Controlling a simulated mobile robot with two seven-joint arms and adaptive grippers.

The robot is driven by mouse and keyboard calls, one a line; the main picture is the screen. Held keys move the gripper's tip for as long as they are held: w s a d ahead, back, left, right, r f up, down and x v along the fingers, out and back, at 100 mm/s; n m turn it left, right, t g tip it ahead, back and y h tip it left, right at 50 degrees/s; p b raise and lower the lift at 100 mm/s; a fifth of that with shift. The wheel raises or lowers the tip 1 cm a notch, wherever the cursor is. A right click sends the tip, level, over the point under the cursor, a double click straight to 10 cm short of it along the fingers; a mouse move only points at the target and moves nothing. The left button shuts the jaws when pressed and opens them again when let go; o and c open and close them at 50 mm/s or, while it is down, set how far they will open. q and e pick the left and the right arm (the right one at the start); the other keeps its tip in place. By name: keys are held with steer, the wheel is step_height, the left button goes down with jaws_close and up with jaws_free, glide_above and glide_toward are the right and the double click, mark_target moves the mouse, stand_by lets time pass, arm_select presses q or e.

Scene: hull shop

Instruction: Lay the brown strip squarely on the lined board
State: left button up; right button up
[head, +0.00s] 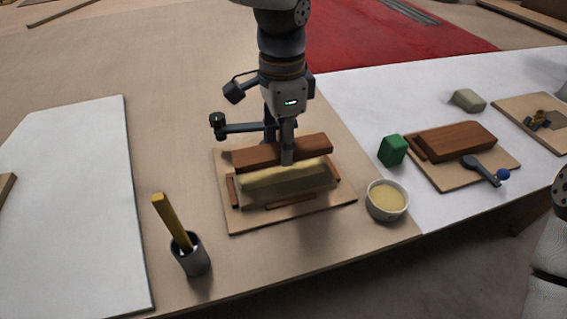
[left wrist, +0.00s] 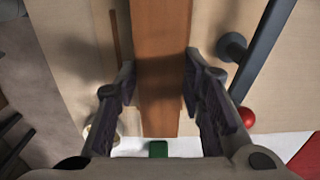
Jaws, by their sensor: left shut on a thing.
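My left gripper (head: 287,160) comes down from the top of the head view, shut on a brown strip (head: 250,157). The strip is level and held above a pale block with a yellowish top (head: 285,187) on the near board (head: 245,221). I cannot tell whether strip and block touch. Thin brown pieces (head: 292,201) show on the board around the block. In the left wrist view the strip (left wrist: 162,65) runs lengthwise between the fingers of the gripper (left wrist: 160,85). The strip covers part of the block. My right gripper is out of view.
A tub of yellowish paste (head: 387,198) and a green block (head: 393,150) stand right of the board. A dark cup with a yellow stick (head: 190,255) stands front left. Another board (head: 450,181) holds a brown block and a blue-knobbed lever. A white panel (head: 75,215) lies left.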

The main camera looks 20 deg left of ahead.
mark_target(282, 174)
arm_select(q)
step_height(282, 174, down, 5)
steer(key=shift+r, duration=0.1)
steer(key=o, duration=1.2)
step_height(282, 174, up, 12)
steer(key=shift+r, duration=0.1)
